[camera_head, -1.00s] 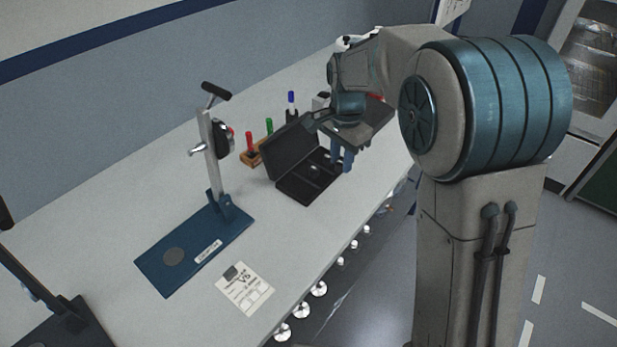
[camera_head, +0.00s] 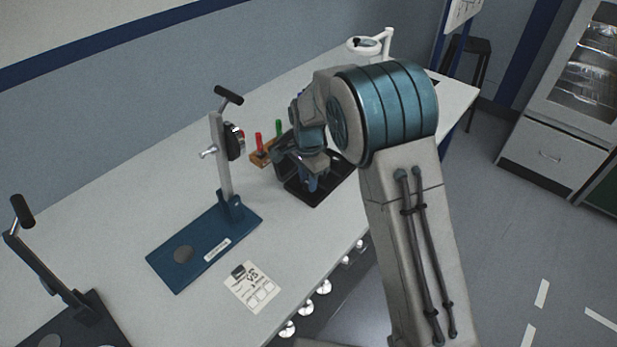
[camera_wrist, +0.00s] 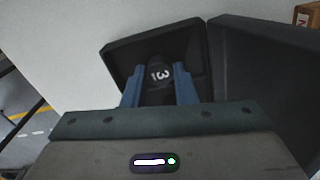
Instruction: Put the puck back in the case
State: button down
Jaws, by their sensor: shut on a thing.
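The open black case (camera_head: 294,190) stands on the bench, with its lid raised on the far-left side in the head view. In the wrist view the case tray (camera_wrist: 118,52) lies beneath my fingers, and the lid (camera_wrist: 265,70) is at the right. My gripper (camera_head: 312,184) is over the tray, with blue fingers pointing down. In the wrist view my gripper (camera_wrist: 158,80) is shut on a dark puck (camera_wrist: 160,72) with a pale marking, held between the fingertips inside the tray's outline. Whether the puck touches the tray floor cannot be told.
A blue-based stand (camera_head: 205,247) with an upright post is left of the case. A paper card (camera_head: 253,288) lies near the bench's front edge. A wooden holder (camera_head: 262,157) with red and green items stands behind the case. Bare bench lies between the stand and the case.

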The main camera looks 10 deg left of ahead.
jog(key=shift+f, duration=0.1)
jog(key=c, duration=1.2)
grip_release()
jog(key=shift+o, duration=0.2)
